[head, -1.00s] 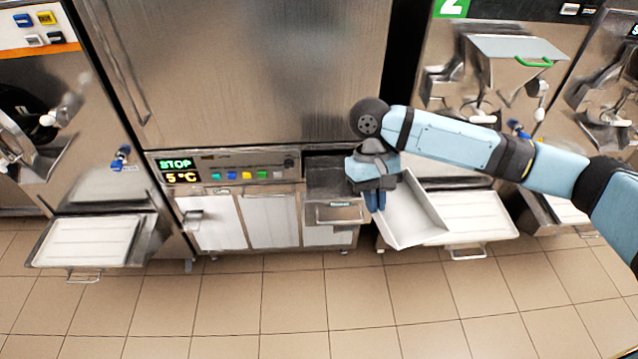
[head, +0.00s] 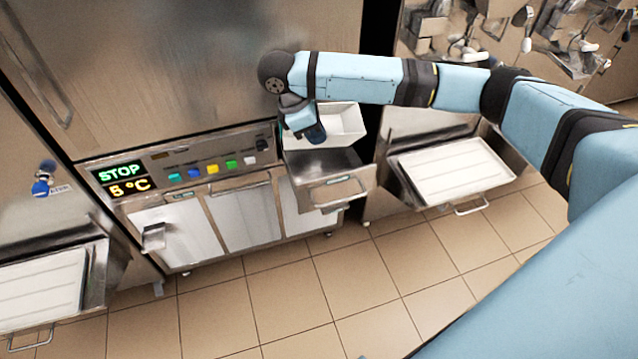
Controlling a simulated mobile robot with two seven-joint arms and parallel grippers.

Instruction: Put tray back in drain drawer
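The white tray (head: 347,121) is a shallow rectangular tub, held above the back of the open drain drawer (head: 345,191). The drawer is a metal box pulled out below the right end of the control panel, and its visible inside looks empty. My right gripper (head: 312,133) is at the tray's left end and appears shut on its wall; the fingertips are partly hidden. The tray looks roughly level and apart from the drawer's front. My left gripper is not in view.
A control panel (head: 190,170) reading STOP and 5 °C is left of the drawer. Another machine's white tray (head: 455,170) sits in its drawer to the right. One more white tray (head: 40,288) is at lower left. The tiled floor in front is clear.

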